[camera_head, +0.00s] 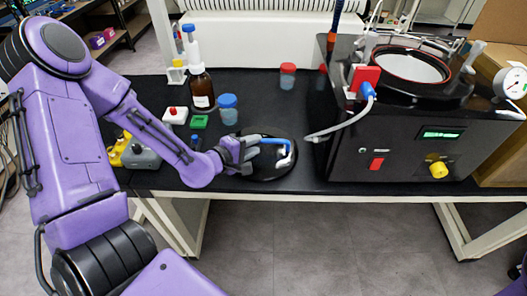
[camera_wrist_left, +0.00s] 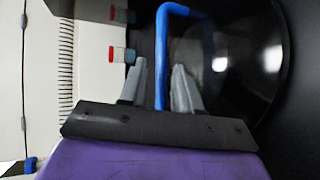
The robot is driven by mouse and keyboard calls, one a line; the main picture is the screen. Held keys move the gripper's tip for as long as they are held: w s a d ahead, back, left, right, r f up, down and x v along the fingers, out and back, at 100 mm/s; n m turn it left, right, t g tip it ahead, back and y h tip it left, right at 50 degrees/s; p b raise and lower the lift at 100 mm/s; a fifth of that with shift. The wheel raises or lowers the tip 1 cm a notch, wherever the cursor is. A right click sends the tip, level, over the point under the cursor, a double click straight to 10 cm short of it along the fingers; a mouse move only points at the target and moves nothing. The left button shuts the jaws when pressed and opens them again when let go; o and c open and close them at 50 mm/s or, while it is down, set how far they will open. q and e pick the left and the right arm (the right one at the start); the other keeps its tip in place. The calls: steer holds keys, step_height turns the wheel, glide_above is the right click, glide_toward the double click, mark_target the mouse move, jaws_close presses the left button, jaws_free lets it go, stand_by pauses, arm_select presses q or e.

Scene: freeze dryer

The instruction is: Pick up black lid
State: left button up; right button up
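The black lid (camera_head: 264,173) is a round, glossy dark disc lying on the black bench top, left of the freeze dryer. It has a bent blue handle (camera_head: 277,141). My left gripper (camera_head: 266,147) is over the lid at this handle. In the left wrist view, the lid (camera_wrist_left: 243,85) fills the right side, and the blue handle (camera_wrist_left: 160,60) stands between the two grey fingers of my left gripper (camera_wrist_left: 161,72). The fingers are apart, with a visible gap on the handle's left side; contact on the right side is unclear. My right gripper is not in view.
The black freeze dryer (camera_head: 400,150) stands right of the lid, its white hose (camera_head: 345,125) reaching toward it. A brown bottle (camera_head: 202,90), a blue-capped jar (camera_head: 228,112) and a red-capped jar (camera_head: 288,78) stand behind. The bench's front edge is close below the lid.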

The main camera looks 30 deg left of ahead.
mark_target(262, 146)
arm_select(q)
steer(key=x, duration=0.3)
steer(key=a+x, duration=0.1)
steer(key=shift+w+f, duration=0.25)
steer(key=shift+f, duration=0.1)
steer(key=shift+w+d+f, duration=0.1)
steer(key=shift+w+d, duration=0.1)
steer(key=shift+w, duration=0.25)
jaws_close()
steer(key=shift+r, duration=0.2)
